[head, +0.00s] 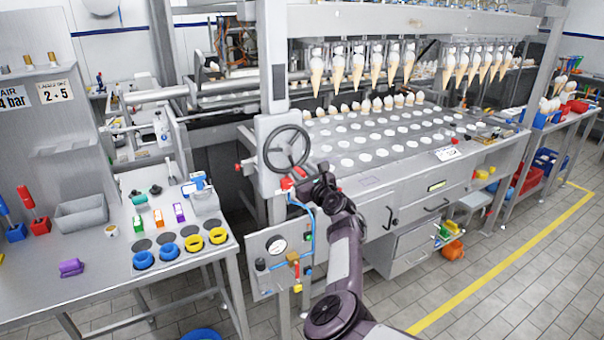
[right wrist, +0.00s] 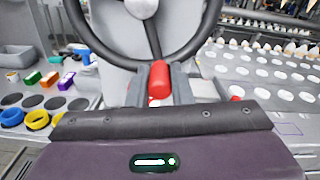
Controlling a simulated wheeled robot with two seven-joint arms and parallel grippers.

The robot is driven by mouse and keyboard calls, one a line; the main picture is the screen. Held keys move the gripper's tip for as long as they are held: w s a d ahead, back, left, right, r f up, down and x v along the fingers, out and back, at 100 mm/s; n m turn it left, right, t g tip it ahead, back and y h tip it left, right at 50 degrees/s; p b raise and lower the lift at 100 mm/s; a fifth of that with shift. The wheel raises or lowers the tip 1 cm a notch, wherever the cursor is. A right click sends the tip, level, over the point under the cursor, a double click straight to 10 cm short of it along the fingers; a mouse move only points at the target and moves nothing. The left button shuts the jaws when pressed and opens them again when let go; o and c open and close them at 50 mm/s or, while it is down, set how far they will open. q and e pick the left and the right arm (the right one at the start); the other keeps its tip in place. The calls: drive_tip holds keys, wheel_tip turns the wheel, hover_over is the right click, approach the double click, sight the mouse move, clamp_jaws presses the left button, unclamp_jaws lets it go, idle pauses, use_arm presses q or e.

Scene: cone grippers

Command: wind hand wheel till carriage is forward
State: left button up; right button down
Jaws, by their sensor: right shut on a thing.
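The dark hand wheel (head: 270,151) is mounted on the grey column at the left end of the machine. Its rim and hub also show in the right wrist view (right wrist: 82,32). My right gripper (head: 297,181) is at the bottom of the wheel, shut on the red handle (right wrist: 159,80), which stands between the two fingers in the right wrist view. The carriage cannot be told for certain; a row of cones (head: 338,68) hangs from the overhead frame above the perforated plate (head: 372,150). My left gripper is not in view.
A side table (head: 100,290) with colored rings, blocks and a grey bin (head: 82,213) stands at the left. Open floor lies at the lower right, past a yellow line (head: 500,265).

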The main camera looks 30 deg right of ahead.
drive_tip(key=shift+a+f, duration=0.15)
drive_tip(key=shift+f, duration=0.25)
drive_tip(key=c, duration=1.5)
unclamp_jaws()
drive_tip(key=shift+o, duration=1)
drive_tip(key=shift+r, duration=0.2)
drive_tip(key=shift+s+r, duration=0.1)
drive_tip(key=s+b, duration=0.1)
drive_tip(key=s, duration=0.6)
drive_tip(key=shift+s+d, duration=0.25)
drive_tip(key=shift+s, duration=0.05)
